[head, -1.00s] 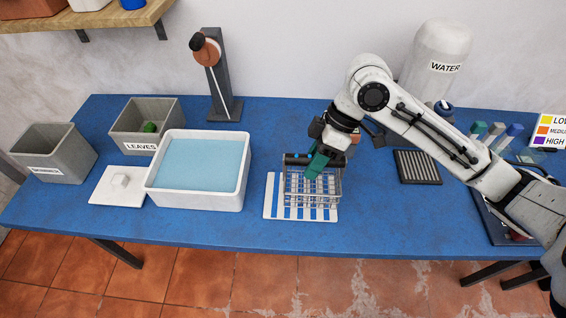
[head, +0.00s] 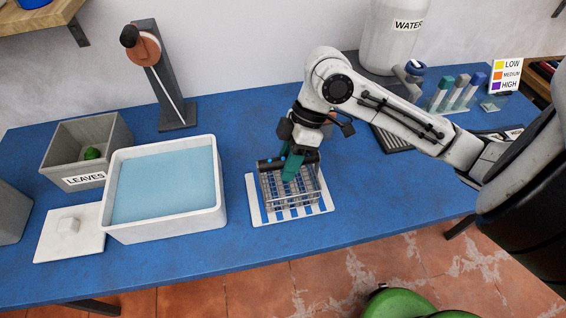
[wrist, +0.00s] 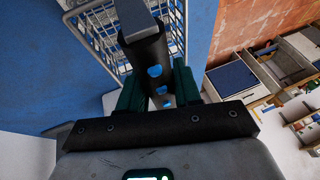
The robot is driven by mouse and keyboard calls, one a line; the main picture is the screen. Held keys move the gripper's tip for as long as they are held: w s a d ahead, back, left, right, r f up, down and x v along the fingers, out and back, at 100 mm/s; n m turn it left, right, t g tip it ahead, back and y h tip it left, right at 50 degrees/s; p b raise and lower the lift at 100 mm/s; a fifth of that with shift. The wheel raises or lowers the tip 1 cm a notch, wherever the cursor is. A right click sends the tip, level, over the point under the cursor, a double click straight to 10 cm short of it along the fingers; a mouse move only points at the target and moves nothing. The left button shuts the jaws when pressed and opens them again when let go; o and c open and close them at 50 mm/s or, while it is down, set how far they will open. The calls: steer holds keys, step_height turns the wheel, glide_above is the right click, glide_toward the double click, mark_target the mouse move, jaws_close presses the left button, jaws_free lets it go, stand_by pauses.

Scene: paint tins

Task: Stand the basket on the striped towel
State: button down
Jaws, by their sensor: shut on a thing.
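The wire basket (head: 271,191) is upright over the blue-and-white striped towel (head: 256,213), within its outline in the head view. I cannot tell whether its base touches the cloth or hangs just above. My gripper (head: 292,168) reaches down from above, its green fingers shut on the basket's dark handle (head: 267,163). In the wrist view the handle (wrist: 148,62) lies between the two fingers (wrist: 158,92), and the wire side of the basket (wrist: 93,32) shows beyond. The gripper hides part of the basket's top.
A white basin of blue water (head: 165,185) stands left of the towel. A WATER tank (head: 395,35) and a dark ribbed tray (head: 390,138) are right.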

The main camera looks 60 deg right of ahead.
steer(key=shift+f, duration=0.15)
steer(key=c, duration=0.8)
jaws_free()
steer(key=shift+r, duration=0.35)
steer(key=v, duration=1.1)
steer(key=shift+s+d+r, duration=0.1)
steer(key=shift+d+r, duration=0.15)
steer(key=shift+r, duration=0.05)
